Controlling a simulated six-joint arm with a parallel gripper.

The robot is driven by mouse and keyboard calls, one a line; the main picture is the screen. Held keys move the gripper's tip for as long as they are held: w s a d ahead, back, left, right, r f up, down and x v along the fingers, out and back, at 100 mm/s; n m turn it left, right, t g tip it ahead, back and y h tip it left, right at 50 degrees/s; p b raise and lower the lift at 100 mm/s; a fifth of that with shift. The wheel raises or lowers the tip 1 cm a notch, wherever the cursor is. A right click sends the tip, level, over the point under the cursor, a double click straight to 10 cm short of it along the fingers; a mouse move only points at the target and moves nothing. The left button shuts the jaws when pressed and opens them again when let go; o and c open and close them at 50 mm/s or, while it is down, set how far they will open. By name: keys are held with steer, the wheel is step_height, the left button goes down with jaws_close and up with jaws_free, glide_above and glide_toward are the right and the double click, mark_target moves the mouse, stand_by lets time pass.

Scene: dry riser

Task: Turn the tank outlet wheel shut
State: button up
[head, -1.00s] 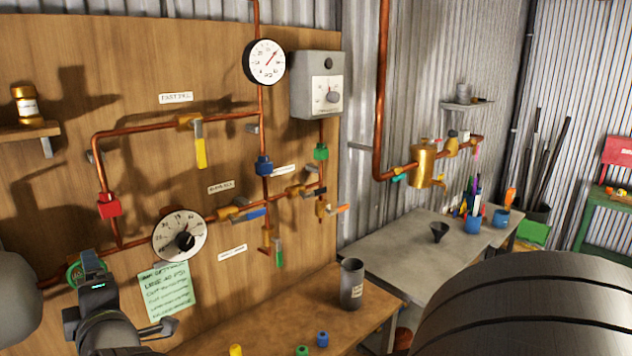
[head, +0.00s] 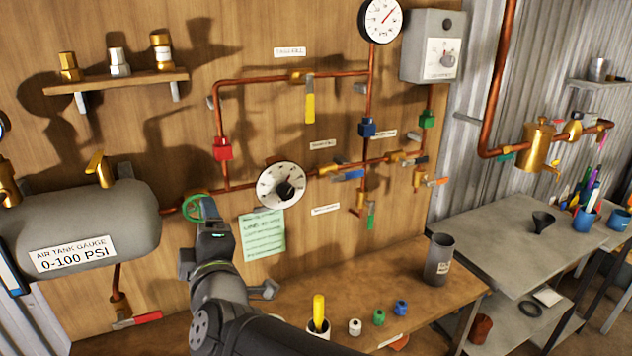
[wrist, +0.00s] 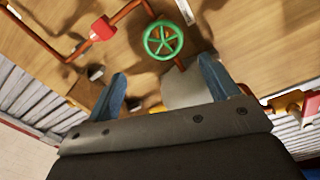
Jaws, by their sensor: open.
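The tank outlet wheel is a green spoked handwheel (head: 193,208) on the copper pipe just right of the grey air tank (head: 150,212). In the head view my gripper (head: 207,212) is in front of the wheel and hides its right part. In the wrist view the whole wheel (wrist: 163,40) shows, beyond the fingertips and a little above the gap between them. My gripper (wrist: 162,75) is open, with its two blue-grey fingers wide apart and nothing between them. The fingers look apart from the wheel.
A dial gauge (head: 281,186) and a green note (head: 262,234) are right of the gripper. A red valve (head: 222,148) sits above on the pipe. A shelf (head: 115,82) holds several brass and silver fittings. The bench below carries small caps and a grey cup (head: 438,258).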

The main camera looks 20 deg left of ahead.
mark_target(200, 209)
steer(key=s+d+m, duration=0.3)
steer(key=s+d, duration=0.2)
steer(key=d, duration=0.1)
steer(key=x, duration=1.1)
steer(key=f+x, duration=0.1)
steer(key=x, duration=0.5)
steer(key=shift+w+a, duration=0.15)
steer(key=shift+a, duration=0.2)
steer(key=c, duration=1)
steer(key=shift+o, duration=0.2)
steer(key=shift+m, duration=2.6)
steer(key=o, duration=1)
steer(key=shift+c, duration=0.2)
